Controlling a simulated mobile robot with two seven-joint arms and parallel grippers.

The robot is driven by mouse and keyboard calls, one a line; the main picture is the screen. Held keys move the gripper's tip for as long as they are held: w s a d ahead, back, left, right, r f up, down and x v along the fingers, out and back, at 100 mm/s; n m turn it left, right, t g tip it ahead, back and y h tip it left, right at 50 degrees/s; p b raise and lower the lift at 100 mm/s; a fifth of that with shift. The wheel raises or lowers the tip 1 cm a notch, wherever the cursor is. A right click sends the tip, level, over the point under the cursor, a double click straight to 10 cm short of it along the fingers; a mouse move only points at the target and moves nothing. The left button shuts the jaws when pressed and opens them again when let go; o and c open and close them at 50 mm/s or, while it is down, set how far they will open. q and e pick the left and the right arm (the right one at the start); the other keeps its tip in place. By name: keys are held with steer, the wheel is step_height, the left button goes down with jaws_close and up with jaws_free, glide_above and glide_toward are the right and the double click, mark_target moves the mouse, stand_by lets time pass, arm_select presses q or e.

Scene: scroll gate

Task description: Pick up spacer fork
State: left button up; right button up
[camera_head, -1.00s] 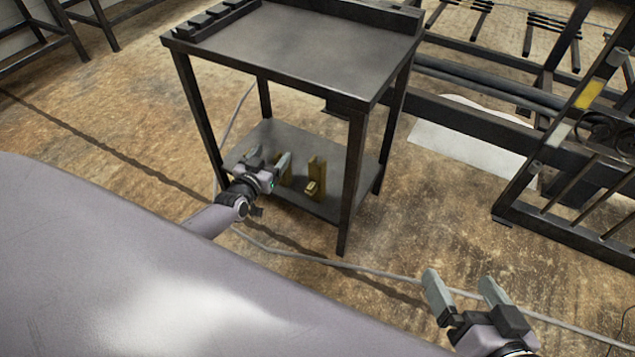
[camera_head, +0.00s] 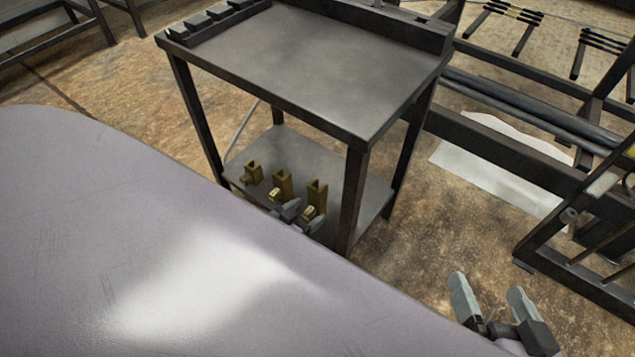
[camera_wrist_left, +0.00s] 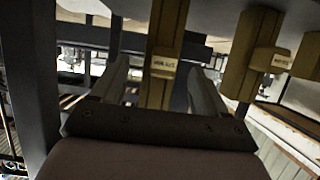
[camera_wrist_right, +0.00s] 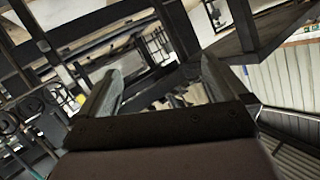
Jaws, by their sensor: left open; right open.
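Three brass-coloured spacer forks stand on the lower shelf (camera_head: 315,150) of the dark cart: a small one (camera_head: 251,173) at left, a middle one (camera_head: 280,185) and a taller one (camera_head: 317,193) at right. My left gripper (camera_head: 302,214) is open at the right fork, partly hidden by my own body. In the left wrist view a fork (camera_wrist_left: 166,35) with a small label lies between the open fingers (camera_wrist_left: 160,80); I cannot tell whether they touch it. Another fork (camera_wrist_left: 248,50) is to its right. My right gripper (camera_head: 488,287) is open and empty, over the floor.
The cart's top (camera_head: 320,60) overhangs the shelf, and a front leg (camera_head: 353,200) stands just right of the forks. A dark metal frame (camera_head: 590,190) is at right. The floor (camera_head: 440,230) between cart and right gripper is clear.

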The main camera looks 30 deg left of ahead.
mark_target(309, 210)
arm_select(q)
steer(key=b+x, duration=0.2)
steer(key=x, duration=0.1)
steer(key=shift+w+f, duration=0.15)
steer(key=shift+f, duration=0.1)
steer(key=shift+w+b, duration=0.3)
steer(key=shift+w, duration=0.2)
arm_select(e)
steer(key=shift+s+d+n+t+h, duration=0.2)
steer(key=shift+d+n+t+h, duration=0.4)
steer(key=shift+d, duration=0.4)
arm_select(q)
steer(key=shift+c, duration=0.3)
jaws_close()
steer(key=shift+w+r, duration=0.1)
